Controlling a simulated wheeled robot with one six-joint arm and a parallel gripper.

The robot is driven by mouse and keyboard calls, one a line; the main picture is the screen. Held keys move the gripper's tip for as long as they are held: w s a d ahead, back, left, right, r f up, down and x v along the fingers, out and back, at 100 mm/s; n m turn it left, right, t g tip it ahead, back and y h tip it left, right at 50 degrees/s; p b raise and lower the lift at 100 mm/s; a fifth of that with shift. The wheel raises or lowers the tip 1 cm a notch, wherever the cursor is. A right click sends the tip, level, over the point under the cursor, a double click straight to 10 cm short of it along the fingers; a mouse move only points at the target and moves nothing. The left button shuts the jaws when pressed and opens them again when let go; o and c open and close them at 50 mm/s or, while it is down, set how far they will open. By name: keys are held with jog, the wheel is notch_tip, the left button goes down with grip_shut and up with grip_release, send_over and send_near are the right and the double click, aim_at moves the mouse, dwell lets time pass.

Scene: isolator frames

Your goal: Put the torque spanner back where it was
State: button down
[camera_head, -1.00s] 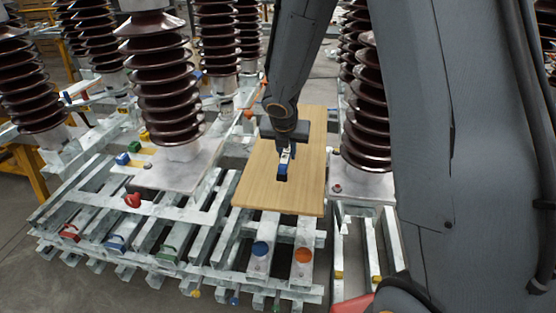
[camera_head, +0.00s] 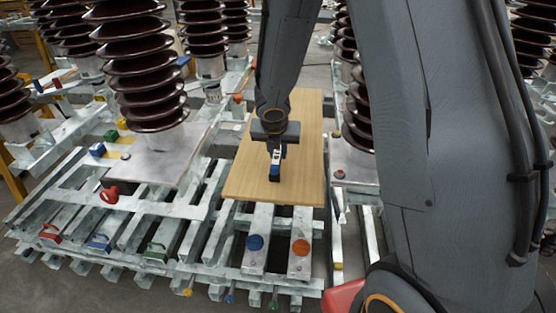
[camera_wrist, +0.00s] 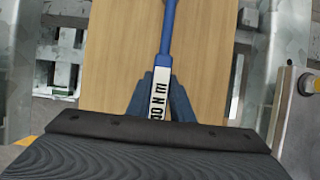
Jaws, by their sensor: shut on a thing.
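The blue shaft points away from the gripper along the wooden board (camera_wrist: 112,60). In the head view, my gripper (camera_head: 276,160) is over the front half of the board (camera_head: 240,182). I cannot tell whether the spanner touches the board. Its far end is cut off in the wrist view.
Tall brown ribbed insulators (camera_head: 143,65) stand left of the board, with others to its right. Galvanised steel beams (camera_head: 180,232) lie in front and to the left. Blue (camera_head: 255,243) and orange (camera_head: 300,247) round caps sit on beams ahead of the board.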

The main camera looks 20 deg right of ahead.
jog(key=shift+f+b, duration=0.55)
jog(key=shift+f, duration=0.55)
jog(key=shift+f, duration=0.15)
jog(key=c, duration=1.6)
grip_release()
jog(key=shift+o, duration=0.2)
